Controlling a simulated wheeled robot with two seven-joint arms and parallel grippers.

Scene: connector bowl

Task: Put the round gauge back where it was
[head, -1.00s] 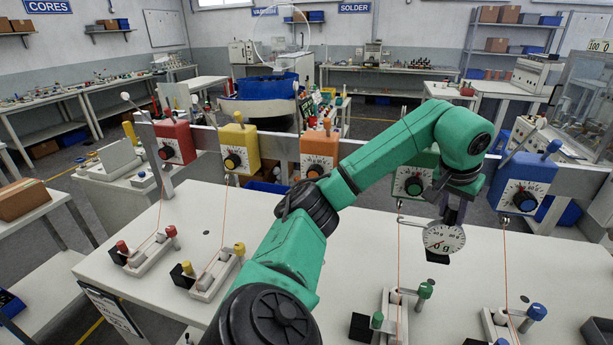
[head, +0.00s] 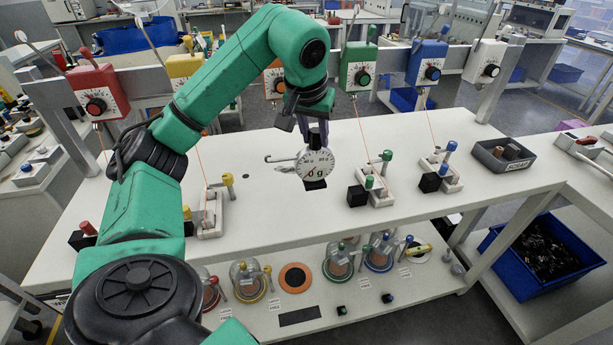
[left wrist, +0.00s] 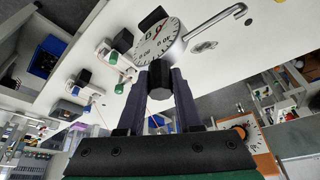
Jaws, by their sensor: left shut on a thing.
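The round gauge (head: 318,164) has a white dial, a black block below and a silver hook on its left in the head view. My left gripper (head: 317,125) points down, shut on the black knob at the gauge's top. In the left wrist view the fingers (left wrist: 160,75) close on that knob, with the gauge dial (left wrist: 158,42) and hook beyond. The gauge is over the white bench (head: 260,205); its exact height is unclear. My right gripper is not in view.
Several coloured dial boxes, including a green one (head: 357,68), line the rail behind. Clamp fixtures (head: 372,187) stand on the bench, with a dark tray (head: 502,155) at right. The lower shelf holds glass-like vessels and a flat orange disc (head: 295,277).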

